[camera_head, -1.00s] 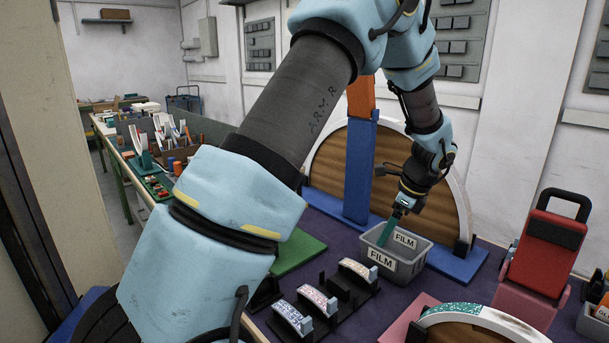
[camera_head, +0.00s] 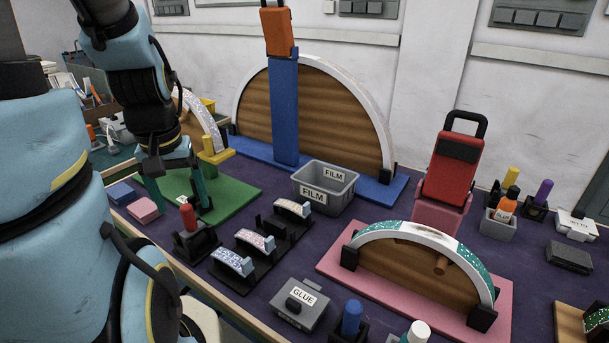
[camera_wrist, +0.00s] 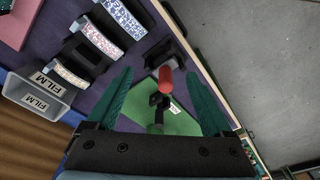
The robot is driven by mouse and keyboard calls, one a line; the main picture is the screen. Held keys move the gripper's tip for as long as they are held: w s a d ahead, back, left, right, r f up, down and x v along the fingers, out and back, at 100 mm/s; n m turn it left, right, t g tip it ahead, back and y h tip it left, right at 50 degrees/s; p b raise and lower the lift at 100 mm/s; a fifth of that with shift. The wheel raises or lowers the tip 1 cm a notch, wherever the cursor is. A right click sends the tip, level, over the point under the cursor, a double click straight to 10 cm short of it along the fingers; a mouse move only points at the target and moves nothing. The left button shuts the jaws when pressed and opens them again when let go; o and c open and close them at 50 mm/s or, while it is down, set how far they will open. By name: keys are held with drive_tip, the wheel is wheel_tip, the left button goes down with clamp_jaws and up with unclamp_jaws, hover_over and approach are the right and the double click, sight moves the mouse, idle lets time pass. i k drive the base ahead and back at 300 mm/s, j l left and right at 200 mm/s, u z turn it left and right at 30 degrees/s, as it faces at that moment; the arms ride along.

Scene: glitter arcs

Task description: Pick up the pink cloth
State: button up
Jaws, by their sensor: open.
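A small folded pink cloth (camera_head: 143,209) lies flat on the purple bench top at the left, beside a folded blue cloth (camera_head: 122,194). I cannot make out the pink cloth in the wrist view. My gripper (camera_head: 180,205) points down over the green board, to the right of the pink cloth, with its green fingers apart. In the wrist view my gripper (camera_wrist: 160,76) is open, with nothing held between the fingers.
A red-handled tool (camera_head: 188,217) stands in a black holder close by the fingers; it also shows between them in the wrist view (camera_wrist: 165,80). The green board (camera_head: 232,195) lies beneath. A grey FILM bin (camera_head: 322,206) and three patterned arcs in black stands are to the right.

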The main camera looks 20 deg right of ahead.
sight(143, 211)
drive_tip(key=i+j+u, duration=0.2)
drive_tip(key=u, duration=0.25)
drive_tip(key=i+j+u, duration=0.25)
drive_tip(key=u, duration=0.2)
drive_tip(key=i+j, duration=0.05)
drive_tip(key=j, duration=0.05)
